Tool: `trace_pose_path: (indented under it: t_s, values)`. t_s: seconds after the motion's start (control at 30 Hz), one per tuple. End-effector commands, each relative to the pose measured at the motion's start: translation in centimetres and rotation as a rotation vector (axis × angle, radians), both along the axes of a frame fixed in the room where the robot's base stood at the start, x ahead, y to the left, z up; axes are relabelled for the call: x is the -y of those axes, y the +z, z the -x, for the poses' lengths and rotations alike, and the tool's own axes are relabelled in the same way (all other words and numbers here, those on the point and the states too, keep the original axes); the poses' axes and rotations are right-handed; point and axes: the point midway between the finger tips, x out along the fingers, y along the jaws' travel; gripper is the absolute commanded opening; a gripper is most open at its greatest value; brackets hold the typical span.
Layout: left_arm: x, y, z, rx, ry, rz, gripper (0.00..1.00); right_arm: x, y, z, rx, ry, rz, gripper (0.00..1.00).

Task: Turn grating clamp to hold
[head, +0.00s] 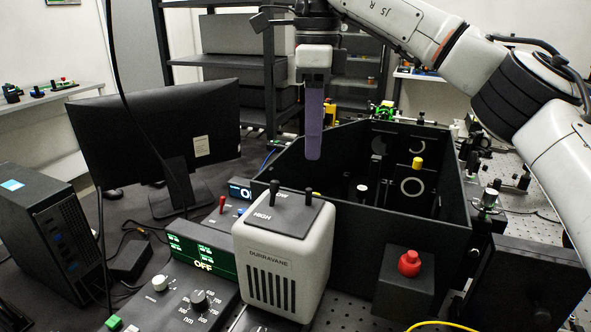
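My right gripper (314,150) hangs down from the arm that comes in from the upper right. Its long purple finger shows side-on, over the left part of an open black box (447,206). I cannot tell whether its fingers are apart. Inside the box are a yellow-topped post (417,163), a light ring (411,187) on the dark wall and a white-topped post (362,191). A bit of yellow (317,194) shows low near the fingertip, mostly hidden by the grey lamp housing. I cannot tell which part is the grating clamp. My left gripper is not in view.
The grey housing (283,258) marked DURRAVANE, with two upright pegs, stands in front of the box. A red button (409,262) on a black block is to its right. A control panel (203,252) reading OFF, a monitor (155,135) and a computer (52,232) are left.

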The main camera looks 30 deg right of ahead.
Motion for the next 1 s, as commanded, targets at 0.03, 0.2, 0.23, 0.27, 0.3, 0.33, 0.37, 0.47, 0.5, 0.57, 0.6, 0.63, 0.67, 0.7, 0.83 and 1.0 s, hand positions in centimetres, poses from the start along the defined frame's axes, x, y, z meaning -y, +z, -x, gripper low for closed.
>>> trace_pose_path:
  t_s: [0.03, 0.2, 0.23, 0.27, 0.3, 0.33, 0.37, 0.47, 0.5, 0.57, 0.6, 0.63, 0.67, 0.7, 0.83, 1.0]
  values:
    - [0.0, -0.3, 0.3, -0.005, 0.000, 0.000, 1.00, 0.1, -0.5, 0.0, -0.001, 0.000, 0.001, 0.35]
    - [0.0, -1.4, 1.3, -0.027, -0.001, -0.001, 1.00, 0.1, -3.3, 0.1, -0.003, 0.001, 0.001, 0.35]
    - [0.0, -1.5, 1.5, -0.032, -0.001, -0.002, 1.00, 0.1, -3.9, 0.1, -0.004, 0.001, 0.001, 0.35]
    - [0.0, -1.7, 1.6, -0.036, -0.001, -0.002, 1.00, 0.1, -4.5, 0.1, -0.004, 0.000, 0.000, 0.35]
    - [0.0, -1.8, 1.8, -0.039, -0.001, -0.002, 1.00, 0.1, -5.3, 0.2, -0.004, 0.001, 0.000, 0.35]
    - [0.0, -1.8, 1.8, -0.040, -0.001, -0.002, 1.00, 0.0, -5.8, 0.1, -0.004, 0.002, 0.000, 0.35]
    - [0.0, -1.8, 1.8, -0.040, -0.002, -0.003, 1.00, 0.0, -6.4, 0.1, -0.004, 0.002, 0.000, 0.35]
    - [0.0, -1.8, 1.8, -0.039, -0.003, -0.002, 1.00, 0.0, -7.9, 0.2, -0.002, 0.001, 0.000, 0.35]
    - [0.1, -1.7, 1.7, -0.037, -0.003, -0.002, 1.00, 0.0, -8.4, 0.2, -0.002, 0.001, 0.000, 0.35]
    - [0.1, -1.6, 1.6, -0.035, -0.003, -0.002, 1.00, 0.0, -9.0, 0.1, -0.002, 0.001, -0.001, 0.35]
    - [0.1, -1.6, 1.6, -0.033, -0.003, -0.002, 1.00, 0.0, -9.3, 0.1, -0.001, 0.001, -0.001, 0.35]
    - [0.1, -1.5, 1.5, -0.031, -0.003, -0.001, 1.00, 0.0, -9.5, 0.1, -0.001, 0.001, -0.001, 0.35]
    - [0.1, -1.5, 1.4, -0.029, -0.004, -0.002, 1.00, 0.0, -9.7, 0.1, -0.001, 0.001, -0.001, 0.35]
    - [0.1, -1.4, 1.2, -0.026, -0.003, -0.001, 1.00, 0.0, -9.8, 0.1, -0.001, 0.001, -0.001, 0.35]
    - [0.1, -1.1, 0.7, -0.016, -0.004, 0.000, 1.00, 0.0, -10.0, 0.1, 0.000, 0.001, -0.001, 0.35]
    - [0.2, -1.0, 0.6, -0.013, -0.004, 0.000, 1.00, 0.0, -10.0, 0.1, 0.000, 0.001, -0.001, 0.32]
